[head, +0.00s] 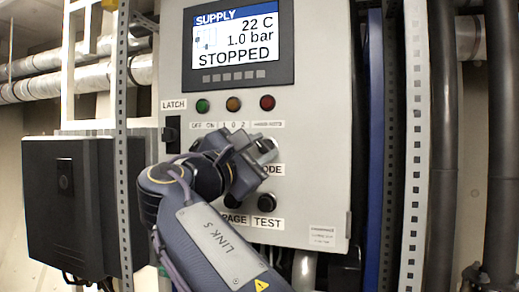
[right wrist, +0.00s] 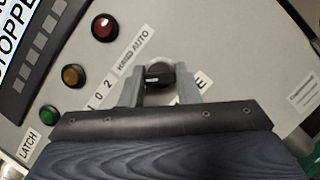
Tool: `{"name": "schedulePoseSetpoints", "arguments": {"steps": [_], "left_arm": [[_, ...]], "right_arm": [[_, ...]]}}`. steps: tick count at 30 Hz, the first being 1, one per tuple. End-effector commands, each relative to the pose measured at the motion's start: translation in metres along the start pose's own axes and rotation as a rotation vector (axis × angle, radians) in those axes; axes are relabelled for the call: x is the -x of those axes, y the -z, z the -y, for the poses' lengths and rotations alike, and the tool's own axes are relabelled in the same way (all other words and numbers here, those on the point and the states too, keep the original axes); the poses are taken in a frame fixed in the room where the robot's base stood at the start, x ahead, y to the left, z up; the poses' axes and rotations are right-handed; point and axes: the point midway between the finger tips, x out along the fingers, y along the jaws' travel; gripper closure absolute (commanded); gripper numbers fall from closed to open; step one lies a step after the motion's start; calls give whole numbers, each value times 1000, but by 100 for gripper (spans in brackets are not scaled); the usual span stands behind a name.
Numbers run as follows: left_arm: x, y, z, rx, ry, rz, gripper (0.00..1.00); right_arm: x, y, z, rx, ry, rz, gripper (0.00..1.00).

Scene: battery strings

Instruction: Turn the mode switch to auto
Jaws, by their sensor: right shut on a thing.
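The mode switch (right wrist: 160,73) is a black knob on a pale round base, beside the HAND/AUTO label (right wrist: 133,52) on the grey panel. My right gripper (right wrist: 161,88) has one finger on each side of the knob and is shut on it. In the head view the right gripper (head: 262,158) is at the panel, over part of the MODE label (head: 270,170), and hides most of the switch. I cannot tell which way the knob points. My left gripper is not in view.
The panel (head: 320,130) carries a display (head: 238,45) reading STOPPED, green, orange and red lamps (head: 233,104), and a LATCH switch (head: 172,133). PAGE and TEST buttons (head: 267,202) sit just below my gripper. A black box (head: 70,200) stands left; pipes run at the right.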

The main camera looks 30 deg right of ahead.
Motion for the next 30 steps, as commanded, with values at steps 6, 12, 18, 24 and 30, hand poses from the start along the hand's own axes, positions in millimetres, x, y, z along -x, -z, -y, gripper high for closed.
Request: {"name": "schedulePoseSetpoints", "arguments": {"steps": [6, 12, 18, 24, 30], "left_arm": [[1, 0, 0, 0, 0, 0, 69], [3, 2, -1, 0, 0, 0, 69], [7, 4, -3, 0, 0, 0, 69], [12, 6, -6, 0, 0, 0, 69], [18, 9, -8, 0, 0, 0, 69]], "right_arm": [[0, 0, -1, -74, 32, 2, 94], [-1, -1, -2, -213, 90, 3, 94], [-1, -1, -2, -387, 163, 3, 94], [-1, -2, -3, -563, 235, 2, 94], [-1, -2, -4, -739, 308, 2, 94]]}}
